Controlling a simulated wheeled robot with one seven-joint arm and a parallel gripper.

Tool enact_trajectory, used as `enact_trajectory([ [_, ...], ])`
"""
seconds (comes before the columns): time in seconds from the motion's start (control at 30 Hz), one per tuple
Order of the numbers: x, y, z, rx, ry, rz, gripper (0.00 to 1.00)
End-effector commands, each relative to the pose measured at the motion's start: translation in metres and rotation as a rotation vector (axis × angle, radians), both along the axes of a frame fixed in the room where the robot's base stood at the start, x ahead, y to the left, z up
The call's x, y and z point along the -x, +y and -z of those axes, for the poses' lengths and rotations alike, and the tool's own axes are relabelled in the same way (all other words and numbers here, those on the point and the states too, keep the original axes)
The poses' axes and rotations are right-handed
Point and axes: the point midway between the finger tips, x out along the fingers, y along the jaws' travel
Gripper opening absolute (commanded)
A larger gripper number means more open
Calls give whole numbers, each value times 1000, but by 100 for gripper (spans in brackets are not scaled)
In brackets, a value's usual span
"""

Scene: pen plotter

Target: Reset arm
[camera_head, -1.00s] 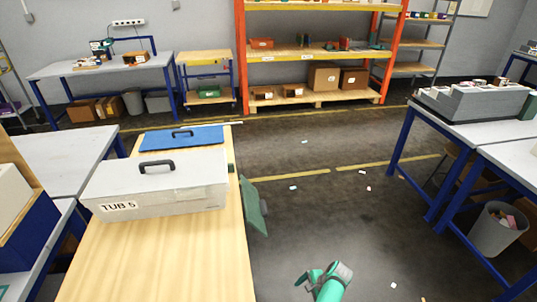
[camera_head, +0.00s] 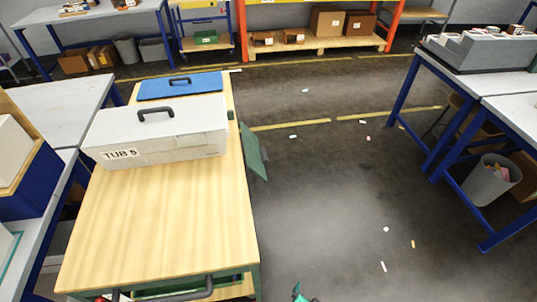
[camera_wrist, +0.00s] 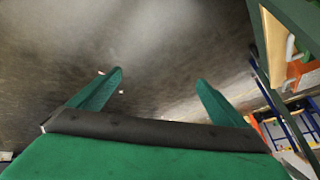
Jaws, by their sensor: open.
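My gripper (camera_wrist: 155,92) shows in the wrist view with its two green fingers spread apart and nothing between them. Dark floor lies beyond the fingers. In the head view only a small green part of my arm (camera_head: 302,296) shows at the bottom edge, right of the wooden cart; the fingers are out of that view.
A wooden-topped cart (camera_head: 165,215) stands at left, bearing a white box labelled TUB 5 (camera_head: 200,135) and a blue lidded case (camera_head: 205,88). A green panel (camera_head: 253,152) juts from its right side. Blue-legged tables stand at right, with a grey bin (camera_head: 487,183). Floor between is mostly clear, with small scraps.

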Motion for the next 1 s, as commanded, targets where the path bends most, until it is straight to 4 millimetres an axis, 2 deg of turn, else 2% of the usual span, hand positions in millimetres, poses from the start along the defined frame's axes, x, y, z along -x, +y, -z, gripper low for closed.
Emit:
enact_trajectory([
  [0.03, 15, 7, -9, 29, -22, -35, 97],
  [0.27, 58, 41, -66, 151, -151, -194, 97],
  [0.47, 93, 75, -131, 239, -273, -317, 97],
  [0.67, 124, 111, -210, 315, -402, -424, 97],
  [0.8, 144, 135, -273, 363, -497, -484, 97],
  [1.0, 164, 159, -356, 421, -614, -539, 97],
])
